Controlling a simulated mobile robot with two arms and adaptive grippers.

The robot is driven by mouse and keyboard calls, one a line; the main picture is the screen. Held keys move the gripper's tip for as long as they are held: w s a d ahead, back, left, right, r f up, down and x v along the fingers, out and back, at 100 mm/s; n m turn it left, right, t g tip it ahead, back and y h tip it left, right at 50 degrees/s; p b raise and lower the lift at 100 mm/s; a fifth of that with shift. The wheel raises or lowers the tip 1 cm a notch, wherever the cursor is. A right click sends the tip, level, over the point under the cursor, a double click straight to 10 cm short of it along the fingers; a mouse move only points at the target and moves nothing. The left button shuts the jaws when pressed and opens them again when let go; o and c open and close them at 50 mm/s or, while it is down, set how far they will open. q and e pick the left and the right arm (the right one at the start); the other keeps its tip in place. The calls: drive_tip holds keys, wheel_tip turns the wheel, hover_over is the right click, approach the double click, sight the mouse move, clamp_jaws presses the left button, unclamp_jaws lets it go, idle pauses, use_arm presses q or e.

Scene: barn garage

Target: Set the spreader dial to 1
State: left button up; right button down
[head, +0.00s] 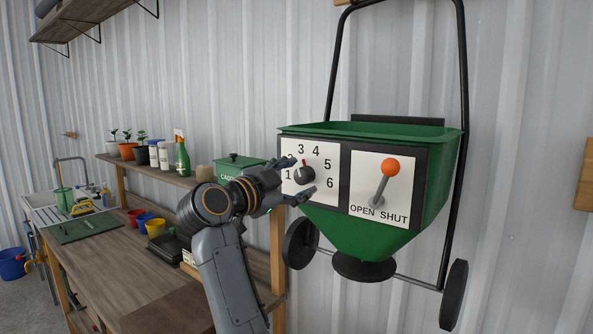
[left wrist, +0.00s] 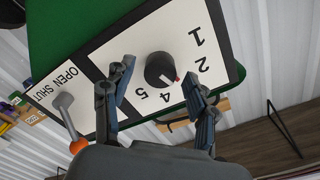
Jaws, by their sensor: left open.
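The green spreader (head: 390,233) hangs against the wall. The dark round dial (head: 305,174) has a red pointer mark aimed up, toward 3. The dial also shows in the left wrist view (left wrist: 160,70), with its red mark toward the spot where a finger hides the 3. My left gripper (head: 303,175) is open in front of the plate, its fingers on either side of the dial. I cannot tell whether they touch it.
Right of the dial is an orange-knobbed lever (head: 390,168) over an OPEN SHUT label, leaning slightly right. A wooden workbench (head: 105,265) with cups, and a shelf (head: 150,172) with pots and bottles, stand at left.

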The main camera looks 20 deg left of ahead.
use_arm(q)
drive_tip(key=shift+w, duration=0.15)
drive_tip(key=shift+c, duration=0.2)
drive_tip(key=c, duration=1.1)
